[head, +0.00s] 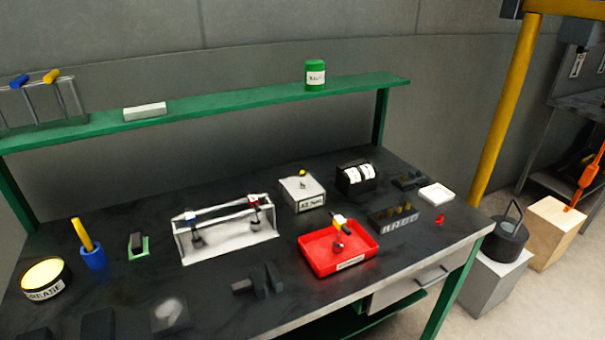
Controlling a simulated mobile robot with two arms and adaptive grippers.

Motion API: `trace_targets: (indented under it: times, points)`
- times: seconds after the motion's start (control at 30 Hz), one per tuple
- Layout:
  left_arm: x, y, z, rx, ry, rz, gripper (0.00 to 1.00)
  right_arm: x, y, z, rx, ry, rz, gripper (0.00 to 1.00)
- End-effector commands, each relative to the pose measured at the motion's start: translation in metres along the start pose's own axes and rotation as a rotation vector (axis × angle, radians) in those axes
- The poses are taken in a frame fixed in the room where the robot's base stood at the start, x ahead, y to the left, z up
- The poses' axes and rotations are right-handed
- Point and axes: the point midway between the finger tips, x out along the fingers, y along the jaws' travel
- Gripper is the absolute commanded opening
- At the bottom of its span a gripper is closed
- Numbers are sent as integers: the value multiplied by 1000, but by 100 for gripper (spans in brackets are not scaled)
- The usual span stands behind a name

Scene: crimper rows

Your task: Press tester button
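The likely tester is a small pale box (303,198) on the dark bench top, right of centre toward the back. A small yellowish knob or button (302,174) stands up on its top. A label is on its front, but the text is too small to read surely. I cannot tell whether the button is pressed. Neither my left nor my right gripper shows in the head view.
A white rack (228,240) stands left of the box. A black holder with white rolls (356,179) is close on the right. A green shelf (230,104) runs above the back.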

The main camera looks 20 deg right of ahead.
Motion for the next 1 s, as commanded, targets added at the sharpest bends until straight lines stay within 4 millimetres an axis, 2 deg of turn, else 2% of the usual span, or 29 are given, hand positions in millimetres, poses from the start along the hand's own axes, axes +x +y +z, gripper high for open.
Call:
trace_targets:
  times: [0.17,0.77,1.0]
  points:
    - [0,0,0,0,0,0,0,0,0,0,0,0,0,40]
    - [0,0,0,0,0,0,0,0,0,0,0,0,0,0]
    - [0,0,0,0,0,0,0,0,0,0,0,1,0,0]
